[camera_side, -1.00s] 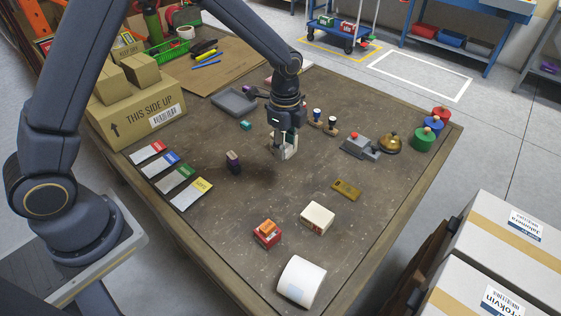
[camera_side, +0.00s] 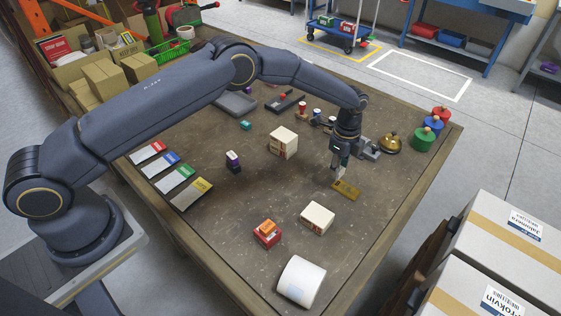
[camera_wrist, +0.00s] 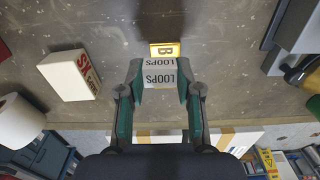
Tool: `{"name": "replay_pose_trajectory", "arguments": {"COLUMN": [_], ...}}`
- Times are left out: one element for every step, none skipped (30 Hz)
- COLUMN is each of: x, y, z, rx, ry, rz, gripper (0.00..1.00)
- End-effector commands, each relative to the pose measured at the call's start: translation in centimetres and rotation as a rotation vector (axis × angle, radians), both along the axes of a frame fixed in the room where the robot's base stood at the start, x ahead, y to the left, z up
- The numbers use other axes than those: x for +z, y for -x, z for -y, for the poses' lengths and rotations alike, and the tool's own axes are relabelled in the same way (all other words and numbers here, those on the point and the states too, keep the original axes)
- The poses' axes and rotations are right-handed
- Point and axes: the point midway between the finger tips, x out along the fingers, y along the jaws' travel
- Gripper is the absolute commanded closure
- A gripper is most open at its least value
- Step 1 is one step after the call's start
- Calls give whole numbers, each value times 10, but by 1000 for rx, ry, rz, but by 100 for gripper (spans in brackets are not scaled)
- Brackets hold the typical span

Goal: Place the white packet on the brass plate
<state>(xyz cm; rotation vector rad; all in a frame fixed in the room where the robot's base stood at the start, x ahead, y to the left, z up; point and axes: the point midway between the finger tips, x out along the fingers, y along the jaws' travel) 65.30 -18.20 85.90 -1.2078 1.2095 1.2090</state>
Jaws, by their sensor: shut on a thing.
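The white packet (camera_wrist: 160,70), printed LOOPS, is between the two fingers of my gripper (camera_wrist: 159,82) in the wrist view. The fingers press on its two sides and my gripper is shut on it. The brass plate (camera_wrist: 165,50), yellow with a dark letter, shows just beyond the packet, partly hidden by it. In the side view my gripper (camera_side: 339,173) points down, low at the upper left end of the brass plate (camera_side: 347,191). The packet is mostly hidden by the fingers there. I cannot tell whether it touches the plate.
A white box (camera_side: 283,142) stands left of my gripper, and another white box (camera_side: 318,217) stands in front. A red box (camera_side: 267,233) and a white roll (camera_side: 301,281) lie nearer. A grey button box (camera_side: 369,149) and brass bell (camera_side: 390,143) are close behind right.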

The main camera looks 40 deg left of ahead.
Motion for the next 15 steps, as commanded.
{"name": "replay_pose_trajectory", "arguments": {"x": [-3,-4,-5,-6,-7,-10,-14,-19,-26,-31,-34,-38,-39,-40,-39], "y": [-2,-3,-3,-4,-6,-7,-7,-7,-6,-6,-7,-7,-7,-7,-8], "z": [1,1,1,1,2,2,2,2,2,2,2,2,2,2,2], "rx": [0,0,0,0,0,0,0,0,0,1,1,1,1,1,1], "ry": [0,0,0,0,0,0,0,0,0,0,0,0,1,1,1], "rz": [0,-1,-1,0,1,0,-1,-2,-3,-3,-2,-1,0,1,2], "gripper": [95,95,95,95,95,95,95,95,95,95,95,95,95,95,95]}}
